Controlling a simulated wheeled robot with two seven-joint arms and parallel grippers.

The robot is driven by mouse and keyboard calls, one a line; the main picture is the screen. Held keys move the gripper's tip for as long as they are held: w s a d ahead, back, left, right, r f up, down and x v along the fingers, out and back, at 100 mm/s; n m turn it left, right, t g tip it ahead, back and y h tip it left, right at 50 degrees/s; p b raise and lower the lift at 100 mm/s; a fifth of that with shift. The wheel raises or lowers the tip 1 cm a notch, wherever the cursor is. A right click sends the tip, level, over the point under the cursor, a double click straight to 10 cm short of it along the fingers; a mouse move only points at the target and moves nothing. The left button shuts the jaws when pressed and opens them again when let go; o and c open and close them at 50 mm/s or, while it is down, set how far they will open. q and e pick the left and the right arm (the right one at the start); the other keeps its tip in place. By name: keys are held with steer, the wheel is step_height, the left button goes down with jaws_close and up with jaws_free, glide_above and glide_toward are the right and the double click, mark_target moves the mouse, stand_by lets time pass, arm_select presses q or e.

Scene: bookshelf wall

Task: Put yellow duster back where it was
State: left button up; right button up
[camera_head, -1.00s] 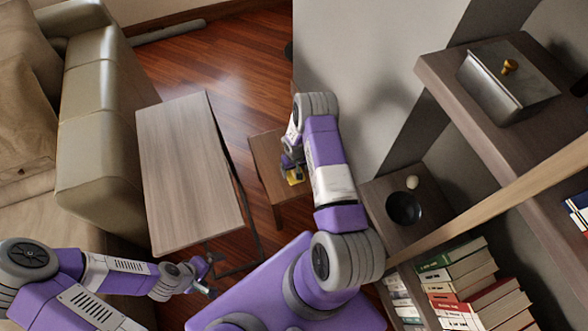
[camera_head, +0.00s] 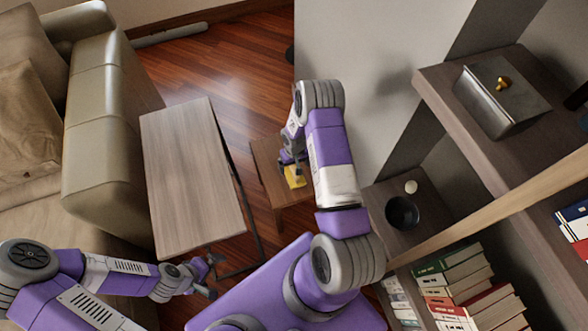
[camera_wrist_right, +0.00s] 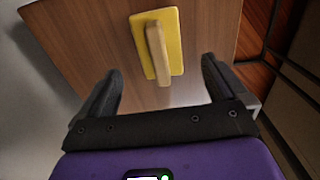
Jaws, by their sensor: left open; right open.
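The yellow duster (camera_head: 296,177) lies on a small brown wooden table by the wall. In the right wrist view the duster (camera_wrist_right: 174,38) lies flat, its yellow pad down and its wooden handle (camera_wrist_right: 157,53) up. My right gripper (camera_head: 291,158) is over this table, just beyond the duster. In the wrist view my right gripper (camera_wrist_right: 161,78) is open and empty, with the handle ahead of the gap between its fingers, apart from both. My left gripper (camera_head: 213,275) is open and empty near the front end of the larger table.
The small table (camera_head: 271,163) stands against the grey wall. A larger wooden table (camera_head: 190,175) and a beige sofa (camera_head: 105,130) are to its left. Shelves on the right hold a black bowl (camera_head: 402,213), a grey box (camera_head: 500,97) and several books (camera_head: 465,285).

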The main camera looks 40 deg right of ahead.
steer(key=shift+r+p, duration=0.5)
steer(key=shift+r, duration=1.65)
